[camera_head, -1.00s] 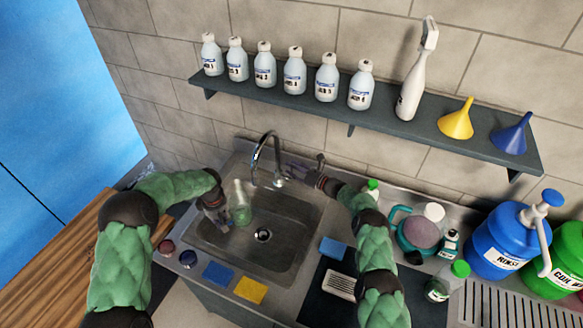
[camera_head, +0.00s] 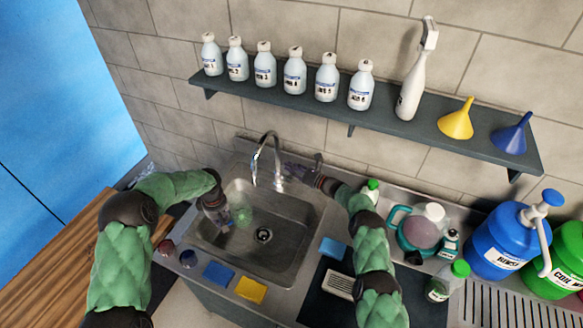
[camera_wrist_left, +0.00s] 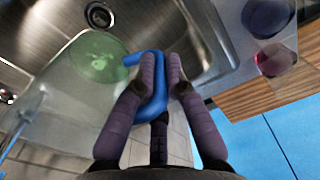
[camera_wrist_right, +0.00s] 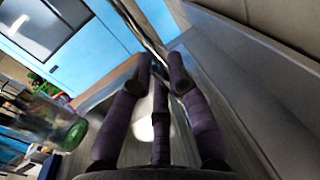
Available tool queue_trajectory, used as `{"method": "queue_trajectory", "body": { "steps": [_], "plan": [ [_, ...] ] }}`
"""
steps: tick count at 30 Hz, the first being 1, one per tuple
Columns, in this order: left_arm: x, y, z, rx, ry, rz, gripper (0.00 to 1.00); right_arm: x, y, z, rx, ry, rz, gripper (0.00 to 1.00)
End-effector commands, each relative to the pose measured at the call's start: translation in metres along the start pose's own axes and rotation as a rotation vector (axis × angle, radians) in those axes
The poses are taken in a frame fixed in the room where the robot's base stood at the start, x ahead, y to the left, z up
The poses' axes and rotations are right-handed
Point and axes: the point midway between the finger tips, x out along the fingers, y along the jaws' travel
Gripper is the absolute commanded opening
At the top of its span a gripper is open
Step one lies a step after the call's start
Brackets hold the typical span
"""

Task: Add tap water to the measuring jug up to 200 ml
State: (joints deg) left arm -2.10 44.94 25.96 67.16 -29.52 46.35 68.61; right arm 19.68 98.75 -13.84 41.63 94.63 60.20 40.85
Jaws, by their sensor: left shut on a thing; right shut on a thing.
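The clear measuring jug (camera_head: 241,212) with a greenish bottom is over the left part of the sink, left of the tap's (camera_head: 266,150) spout. Its blue handle (camera_wrist_left: 153,65) is between the fingers of my left gripper (camera_wrist_left: 163,75), shut on it. In the left wrist view the jug's clear body is at the left; its scale and water level cannot be read. My right gripper (camera_head: 292,170) is beside the tap base, shut on a thin metal part, seemingly the tap lever (camera_wrist_right: 150,35). The jug also shows in the right wrist view (camera_wrist_right: 50,115). I cannot make out a water stream.
The sink (camera_head: 285,245) is otherwise empty around its drain. Blue and yellow sponges (camera_head: 250,290) lie at its front edge. A teal-handled vessel (camera_head: 418,230) and bottles stand right of it. A shelf (camera_head: 300,98) with several bottles and funnels runs above.

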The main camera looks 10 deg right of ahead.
Motion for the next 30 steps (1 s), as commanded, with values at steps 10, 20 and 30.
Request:
{"method": "queue_trajectory", "body": {
  "steps": [10,20,30],
  "plan": [
    [-0.001,0.000,0.000,0.000,0.001,0.001,0.00,-0.003,0.016,-0.003,-0.176,-0.035,0.001,0.00],
    [0.000,0.000,0.000,0.000,0.001,0.001,0.00,-0.007,0.035,-0.010,-0.397,-0.079,0.001,0.00],
    [-0.001,0.000,0.000,0.000,0.001,0.001,0.00,-0.009,0.044,-0.015,-0.517,-0.102,0.001,0.00]
  ]
}}
